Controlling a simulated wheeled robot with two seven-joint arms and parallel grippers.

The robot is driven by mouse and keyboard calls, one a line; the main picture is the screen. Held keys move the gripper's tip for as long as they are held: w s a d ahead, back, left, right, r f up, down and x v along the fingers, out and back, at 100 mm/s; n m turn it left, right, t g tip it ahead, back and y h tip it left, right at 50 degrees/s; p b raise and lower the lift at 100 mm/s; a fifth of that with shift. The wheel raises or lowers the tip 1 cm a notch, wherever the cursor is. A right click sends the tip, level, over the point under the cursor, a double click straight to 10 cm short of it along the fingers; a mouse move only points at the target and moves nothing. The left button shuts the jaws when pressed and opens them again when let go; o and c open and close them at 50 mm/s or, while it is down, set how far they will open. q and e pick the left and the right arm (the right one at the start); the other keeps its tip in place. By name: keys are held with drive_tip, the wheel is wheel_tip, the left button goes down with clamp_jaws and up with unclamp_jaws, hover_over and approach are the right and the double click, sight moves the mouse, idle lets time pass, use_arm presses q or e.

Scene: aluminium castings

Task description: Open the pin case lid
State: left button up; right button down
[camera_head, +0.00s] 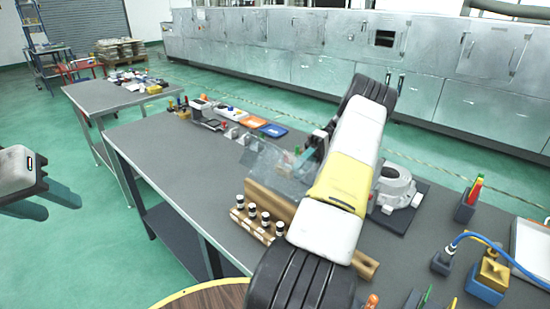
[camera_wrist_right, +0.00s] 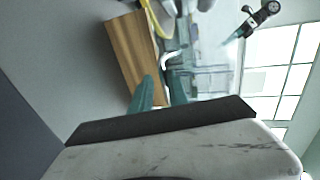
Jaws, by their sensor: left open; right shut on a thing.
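The wooden pin case (camera_head: 270,203) stands on the grey bench, partly hidden by my right arm. Its clear lid (camera_head: 277,168) shows as a tilted transparent panel above the wood, at the case's far side. In the right wrist view the wooden case (camera_wrist_right: 128,55) is at upper left and the clear lid (camera_wrist_right: 215,68) is beside it. My right gripper (camera_wrist_right: 163,88) has its teal fingers shut at a pale hooked part by the lid; the exact contact is unclear. In the head view my arm mostly hides that gripper. My left gripper (camera_head: 48,198) is open and empty, left of the bench.
A row of dark-topped pins (camera_head: 265,217) stands in front of the case. A pale round casting (camera_head: 394,188) is to its right. A blue-and-yellow block (camera_head: 488,281) with a blue cable lies further right. The bench's left part (camera_head: 165,150) is clear.

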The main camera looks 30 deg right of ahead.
sight(296, 188)
drive_tip(key=shift+s+d+f, duration=0.15)
drive_tip(key=shift+d+f, duration=0.05)
drive_tip(key=shift+f, duration=0.35)
drive_tip(key=c, duration=1.5)
unclamp_jaws()
drive_tip(key=shift+d, duration=0.1)
drive_tip(key=shift+r, duration=0.3)
wheel_tip(296, 188, up, 2)
drive_tip(key=shift+s+a+r, duration=0.15)
drive_tip(key=shift+a+r, duration=0.15)
drive_tip(key=shift+r, duration=0.4)
drive_tip(key=s+a, duration=0.6)
drive_tip(key=s, duration=0.1)
drive_tip(key=s+a+r, duration=0.1)
drive_tip(key=s+a, duration=0.2)
drive_tip(key=s, duration=0.1)
drive_tip(key=shift+a+r, duration=0.1)
drive_tip(key=shift+s+a, duration=0.35)
drive_tip(key=shift+a, duration=0.15)
